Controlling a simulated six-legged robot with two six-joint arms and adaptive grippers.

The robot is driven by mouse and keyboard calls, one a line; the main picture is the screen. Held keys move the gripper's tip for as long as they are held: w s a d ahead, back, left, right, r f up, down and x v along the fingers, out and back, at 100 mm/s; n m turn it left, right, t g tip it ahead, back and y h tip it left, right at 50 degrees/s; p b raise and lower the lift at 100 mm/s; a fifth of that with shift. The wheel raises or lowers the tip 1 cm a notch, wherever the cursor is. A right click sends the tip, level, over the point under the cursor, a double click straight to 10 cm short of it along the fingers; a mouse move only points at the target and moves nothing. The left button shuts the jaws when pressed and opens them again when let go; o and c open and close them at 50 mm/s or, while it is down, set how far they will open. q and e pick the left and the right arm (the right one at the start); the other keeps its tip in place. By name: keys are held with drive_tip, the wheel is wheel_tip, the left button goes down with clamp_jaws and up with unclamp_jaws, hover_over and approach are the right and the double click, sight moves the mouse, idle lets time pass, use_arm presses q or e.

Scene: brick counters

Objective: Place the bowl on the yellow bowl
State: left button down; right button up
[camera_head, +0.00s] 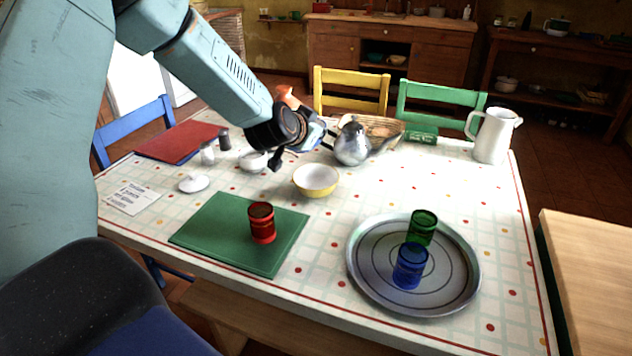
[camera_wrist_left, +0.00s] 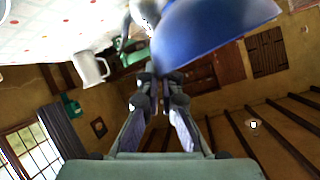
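The yellow bowl (camera_head: 317,189), white inside, stands upright and empty near the middle of the table. My left gripper (camera_head: 306,136) is above the table behind the yellow bowl and a little left of it. In the left wrist view, its fingers (camera_wrist_left: 158,84) close on the rim of a blue bowl (camera_wrist_left: 212,32). In the head view only a small blue part of that bowl shows, beside the metal teapot; my gripper hides the rest. My right gripper is in neither view.
The metal teapot (camera_head: 352,145) stands close to the right of my left gripper. A small white pot (camera_head: 253,161) is left of it. A red cup (camera_head: 262,222) stands on a green mat (camera_head: 215,229). A round tray (camera_head: 365,285) holds green and blue cups. A white pitcher (camera_head: 494,137) is far right.

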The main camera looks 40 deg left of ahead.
use_arm(q)
drive_tip(key=shift+s+a+f+m, duration=0.1)
drive_tip(key=shift+s+f+m, duration=0.1)
drive_tip(key=shift+m, duration=0.7)
drive_tip(key=shift+f, duration=0.35)
wheel_tip(320, 180, down, 9)
drive_tip(key=b, duration=0.3)
drive_tip(key=shift+w+f+b, duration=0.15)
drive_tip(key=shift+f+b, duration=0.05)
drive_tip(key=shift+b, duration=0.1)
drive_tip(key=shift+f, duration=0.15)
drive_tip(key=shift+s+d+f+b, duration=0.25)
drive_tip(key=shift+b, duration=0.05)
